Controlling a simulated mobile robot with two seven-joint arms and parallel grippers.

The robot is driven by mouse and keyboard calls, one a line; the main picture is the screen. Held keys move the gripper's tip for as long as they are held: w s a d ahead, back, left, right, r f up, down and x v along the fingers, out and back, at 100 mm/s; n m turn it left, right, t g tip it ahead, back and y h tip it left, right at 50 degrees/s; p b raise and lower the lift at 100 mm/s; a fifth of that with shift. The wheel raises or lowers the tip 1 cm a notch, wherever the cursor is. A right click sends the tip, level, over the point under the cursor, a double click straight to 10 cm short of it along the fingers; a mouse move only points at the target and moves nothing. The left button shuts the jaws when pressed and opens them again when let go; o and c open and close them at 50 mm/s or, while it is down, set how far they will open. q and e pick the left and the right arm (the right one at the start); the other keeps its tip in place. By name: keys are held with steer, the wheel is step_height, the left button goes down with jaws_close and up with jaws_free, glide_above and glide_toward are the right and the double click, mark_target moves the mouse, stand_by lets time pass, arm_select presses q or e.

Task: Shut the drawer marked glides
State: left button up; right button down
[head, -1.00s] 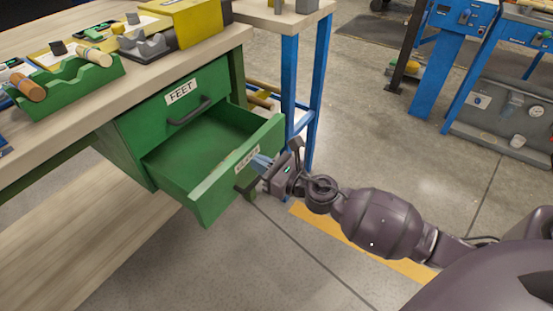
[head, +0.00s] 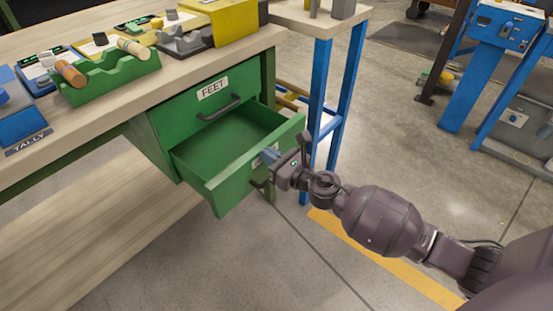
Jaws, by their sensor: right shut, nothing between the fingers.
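The lower green drawer (head: 240,186) stands open under the workbench, and its inside looks empty. The label on its front is mostly covered by my right gripper, so I cannot read it now. My right gripper (head: 269,157) is shut and empty, its fingertips at the drawer's front face and seemingly touching it. The drawer's dark handle (head: 259,186) shows just below the gripper. The upper drawer, marked FEET (head: 213,88), is closed. My left gripper is out of view.
The bench top (head: 100,107) holds a green rack (head: 112,78) with wooden pieces, a yellow box (head: 232,22) and a blue TALLY tray (head: 22,125). A blue-legged table (head: 318,85) stands close behind the open drawer. The floor in front is clear.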

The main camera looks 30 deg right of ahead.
arm_select(q)
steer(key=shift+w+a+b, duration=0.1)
steer(key=shift+b, duration=0.45)
arm_select(e)
steer(key=x, duration=1.4)
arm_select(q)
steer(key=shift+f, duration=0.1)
